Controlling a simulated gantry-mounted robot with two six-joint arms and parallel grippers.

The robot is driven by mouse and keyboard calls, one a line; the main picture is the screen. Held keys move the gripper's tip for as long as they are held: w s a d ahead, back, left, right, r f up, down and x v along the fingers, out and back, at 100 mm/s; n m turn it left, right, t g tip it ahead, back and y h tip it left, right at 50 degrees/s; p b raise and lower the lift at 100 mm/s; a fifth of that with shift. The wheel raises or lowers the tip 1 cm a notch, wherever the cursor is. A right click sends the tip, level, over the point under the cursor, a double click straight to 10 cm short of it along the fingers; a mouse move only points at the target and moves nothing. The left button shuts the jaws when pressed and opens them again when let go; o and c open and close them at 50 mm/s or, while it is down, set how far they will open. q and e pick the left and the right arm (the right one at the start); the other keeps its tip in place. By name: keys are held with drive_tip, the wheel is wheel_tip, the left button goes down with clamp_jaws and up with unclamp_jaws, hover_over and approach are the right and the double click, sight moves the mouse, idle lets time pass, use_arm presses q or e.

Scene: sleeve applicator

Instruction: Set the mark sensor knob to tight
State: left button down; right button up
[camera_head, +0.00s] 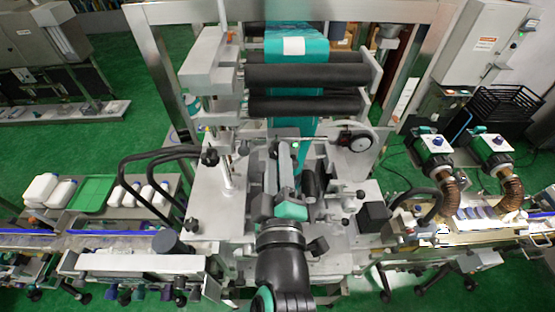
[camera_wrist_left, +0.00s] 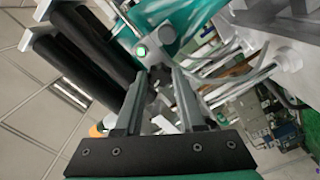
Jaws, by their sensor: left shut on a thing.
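The mark sensor, a small light grey unit with a lit green spot (camera_head: 295,145), sits beside the teal film web in the middle of the machine. The lit spot also shows in the left wrist view (camera_wrist_left: 141,51), just beyond my fingertips. My left gripper (camera_head: 282,156) reaches up to the sensor from the front. In the left wrist view, its two grey fingers (camera_wrist_left: 157,76) close on a small dark knob at the sensor. The knob is mostly hidden between the fingertips, and its setting cannot be read. My right gripper is in neither view.
Black rollers (camera_head: 305,77) carry the teal film (camera_head: 297,38) above the sensor. A round dial (camera_head: 356,139) is on a plate to the right. A conveyor with white bottles (camera_head: 41,188) and a green tray (camera_head: 93,192) lies left.

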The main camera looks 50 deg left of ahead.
use_arm(q)
drive_tip(key=shift+m, duration=1.6)
drive_tip(key=c, duration=0.5)
unclamp_jaws()
drive_tip(key=b+v, duration=0.2)
drive_tip(key=v, duration=0.9)
drive_tip(key=shift+s+d, duration=0.2)
drive_tip(key=shift+s, duration=0.1)
